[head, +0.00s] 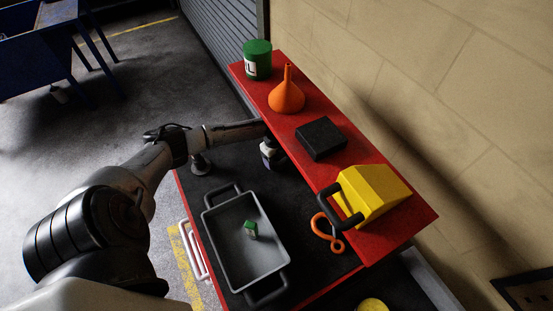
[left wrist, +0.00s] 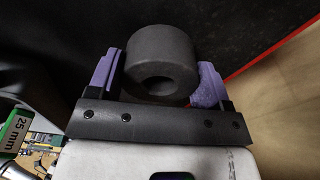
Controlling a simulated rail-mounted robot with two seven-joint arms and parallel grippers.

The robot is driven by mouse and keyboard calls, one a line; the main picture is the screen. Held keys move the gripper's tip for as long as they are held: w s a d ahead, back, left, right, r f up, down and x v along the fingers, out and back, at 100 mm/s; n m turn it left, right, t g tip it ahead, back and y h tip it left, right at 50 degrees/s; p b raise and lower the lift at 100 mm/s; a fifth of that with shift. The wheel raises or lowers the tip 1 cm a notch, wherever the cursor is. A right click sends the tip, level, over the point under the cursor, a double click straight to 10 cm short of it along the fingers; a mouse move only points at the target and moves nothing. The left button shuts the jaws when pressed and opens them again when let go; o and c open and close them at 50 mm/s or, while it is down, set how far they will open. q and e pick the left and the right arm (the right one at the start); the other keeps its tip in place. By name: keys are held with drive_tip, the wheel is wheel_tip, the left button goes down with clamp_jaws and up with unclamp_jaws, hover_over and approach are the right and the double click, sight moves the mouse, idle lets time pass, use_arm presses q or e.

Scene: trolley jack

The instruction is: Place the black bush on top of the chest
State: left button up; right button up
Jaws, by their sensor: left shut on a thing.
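The black bush (left wrist: 159,62) is a thick dark ring with a round hole. In the left wrist view it sits between the purple finger pads of my left gripper (left wrist: 157,78), which is shut on it. In the head view my left gripper (head: 269,152) is over the dark lower top, close to the front edge of the raised red top; the bush is hard to make out there. The red chest (head: 290,117) runs along the wall, with its raised top partly covered by objects. My right gripper is not in view.
Below are a grey tray (head: 214,236) holding a small green-topped item (head: 250,230), an orange hook (head: 327,235) and a dark round-based object (head: 200,166).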

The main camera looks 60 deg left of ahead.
use_arm(q)
drive_tip(key=shift+f, duration=0.45)
drive_tip(key=shift+f, duration=0.2)
drive_tip(key=o, duration=1.3)
drive_tip(key=shift+r, duration=0.3)
drive_tip(key=shift+a+r, duration=0.15)
drive_tip(key=shift+r, duration=1.15)
drive_tip(key=shift+a+r, duration=0.15)
drive_tip(key=shift+r, duration=1.15)
